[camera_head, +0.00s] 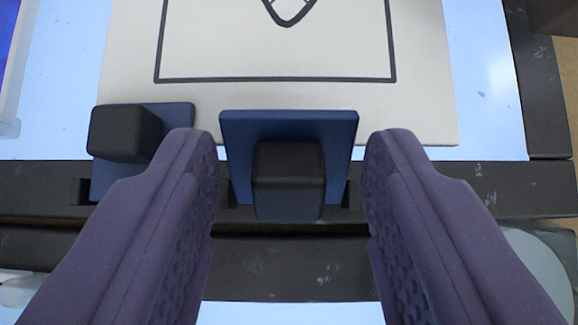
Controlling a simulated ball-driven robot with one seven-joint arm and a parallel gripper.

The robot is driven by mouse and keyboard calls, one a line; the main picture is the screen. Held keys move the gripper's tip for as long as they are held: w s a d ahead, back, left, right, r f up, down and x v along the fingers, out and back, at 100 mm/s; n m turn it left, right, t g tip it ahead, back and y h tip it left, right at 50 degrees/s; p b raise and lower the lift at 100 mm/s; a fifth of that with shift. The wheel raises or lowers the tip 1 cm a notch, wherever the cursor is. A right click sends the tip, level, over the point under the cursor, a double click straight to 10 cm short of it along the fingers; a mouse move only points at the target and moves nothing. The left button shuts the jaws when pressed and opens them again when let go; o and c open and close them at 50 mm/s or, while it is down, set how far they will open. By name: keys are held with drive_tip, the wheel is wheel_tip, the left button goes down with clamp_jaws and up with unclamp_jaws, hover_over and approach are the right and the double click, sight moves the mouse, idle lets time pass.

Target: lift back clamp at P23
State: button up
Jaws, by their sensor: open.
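A clamp (288,182) with a blue plate and a dark block-shaped grip sits on the dark frame edge, its plate lapping over a white sheet (420,110) with a black line drawing. My gripper (290,165) is open, its two purple fingers on either side of this clamp with a gap on each side. A second blue clamp (130,138) with a dark block stands to the left, partly hidden behind my left finger. No label shows which clamp is at P23.
The dark frame bar (500,190) runs across the picture and up the right side. A pale blue lit surface (490,90) lies around the sheet. A pale round thing (540,265) is at the lower right, partly hidden by my right finger.

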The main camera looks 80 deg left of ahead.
clamp_jaws()
drive_tip(key=shift+d+f, duration=0.15)
drive_tip(key=shift+d+y+b, duration=0.25)
drive_tip(key=shift+y+b, duration=0.25)
drive_tip(key=shift+y, duration=0.3)
unclamp_jaws()
drive_tip(key=v, duration=0.7)
drive_tip(key=shift+s+d+r, duration=0.15)
drive_tip(key=shift+d+r, duration=0.1)
drive_tip(key=shift+r, duration=0.1)
